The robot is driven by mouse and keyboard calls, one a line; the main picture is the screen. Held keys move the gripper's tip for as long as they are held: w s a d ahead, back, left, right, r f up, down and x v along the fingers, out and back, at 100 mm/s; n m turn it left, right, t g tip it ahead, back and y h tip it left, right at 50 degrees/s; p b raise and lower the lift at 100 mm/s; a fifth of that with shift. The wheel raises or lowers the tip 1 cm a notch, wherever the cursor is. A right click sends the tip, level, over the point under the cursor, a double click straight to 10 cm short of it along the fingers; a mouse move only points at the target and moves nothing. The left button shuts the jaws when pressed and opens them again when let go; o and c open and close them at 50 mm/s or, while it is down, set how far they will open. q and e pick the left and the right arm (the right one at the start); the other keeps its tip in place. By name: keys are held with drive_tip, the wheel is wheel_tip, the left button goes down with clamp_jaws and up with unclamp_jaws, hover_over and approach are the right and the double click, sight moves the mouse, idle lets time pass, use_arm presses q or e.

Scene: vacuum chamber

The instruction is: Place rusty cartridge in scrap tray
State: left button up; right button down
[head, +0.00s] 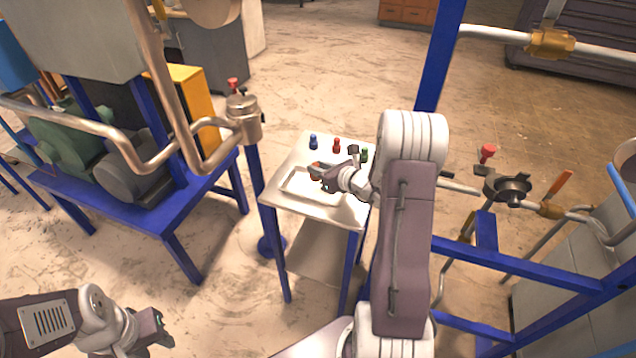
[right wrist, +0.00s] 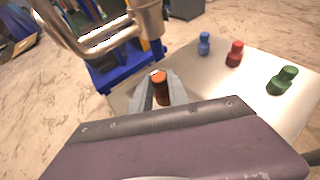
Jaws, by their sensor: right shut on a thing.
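The rusty cartridge (right wrist: 160,90) is an orange-brown cylinder between the fingers of my right gripper in the right wrist view. In the head view a small part of it (head: 314,175) shows at the fingertips. My right gripper (head: 317,171) is shut on it, over the scrap tray. The scrap tray (head: 287,188) is a shallow pale tray on the near part of a small white table; my gripper and arm hide part of it. I cannot tell whether the cartridge touches the tray. My left gripper (head: 160,322) is at the lower left, away from the table; its jaw opening is unclear.
Blue (head: 313,142), red (head: 336,146) and green (head: 364,155) cartridges stand on the white table's far part (right wrist: 255,75). A pipe with a valve (head: 243,118) rises left of the table. Blue frame bars (head: 440,60) stand to the right.

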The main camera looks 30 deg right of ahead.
wheel_tip(320, 180, down, 4)
drive_tip(key=shift+s, duration=0.1)
drive_tip(key=shift+f, duration=0.2)
drive_tip(key=shift+b, duration=0.3)
drive_tip(key=shift+f, duration=0.15)
drive_tip(key=c, duration=1.3)
unclamp_jaws()
drive_tip(key=shift+o, duration=0.2)
